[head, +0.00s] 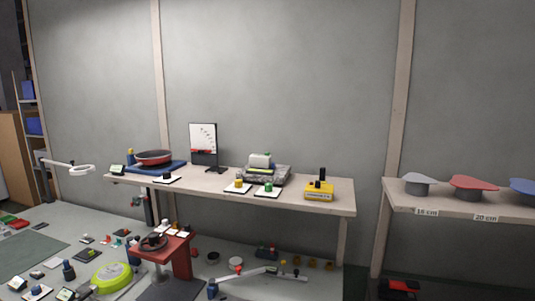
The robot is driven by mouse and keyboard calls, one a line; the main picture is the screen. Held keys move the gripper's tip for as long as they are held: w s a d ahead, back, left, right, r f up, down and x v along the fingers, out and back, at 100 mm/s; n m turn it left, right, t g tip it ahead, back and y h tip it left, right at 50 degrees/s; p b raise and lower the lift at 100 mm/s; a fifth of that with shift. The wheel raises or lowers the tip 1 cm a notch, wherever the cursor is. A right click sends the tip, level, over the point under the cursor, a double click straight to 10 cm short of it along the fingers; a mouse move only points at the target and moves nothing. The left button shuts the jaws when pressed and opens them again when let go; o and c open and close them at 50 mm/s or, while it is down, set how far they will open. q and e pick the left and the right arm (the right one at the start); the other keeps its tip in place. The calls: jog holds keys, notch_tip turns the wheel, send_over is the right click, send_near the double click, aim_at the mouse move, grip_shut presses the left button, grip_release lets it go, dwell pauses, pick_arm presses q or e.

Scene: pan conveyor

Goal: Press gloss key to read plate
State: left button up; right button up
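A grey boxy device (267,175) with a pale block (260,160) on top stands on the long wooden bench (215,187). A yellow device (319,192) with a black upright part (322,175) sits at the bench's right end. Two white plates lie at the front edge, one under a yellow-topped piece (239,184), one under a green-topped piece (268,187). A small dark piece (167,176) is on another white card. I cannot tell which item carries the gloss key; lettering is too small to read. Neither of my grippers is in view.
A right shelf (440,206) holds grey (419,180) and red (472,183) discs. A red stand (180,257) and several small items crowd the lower foreground.

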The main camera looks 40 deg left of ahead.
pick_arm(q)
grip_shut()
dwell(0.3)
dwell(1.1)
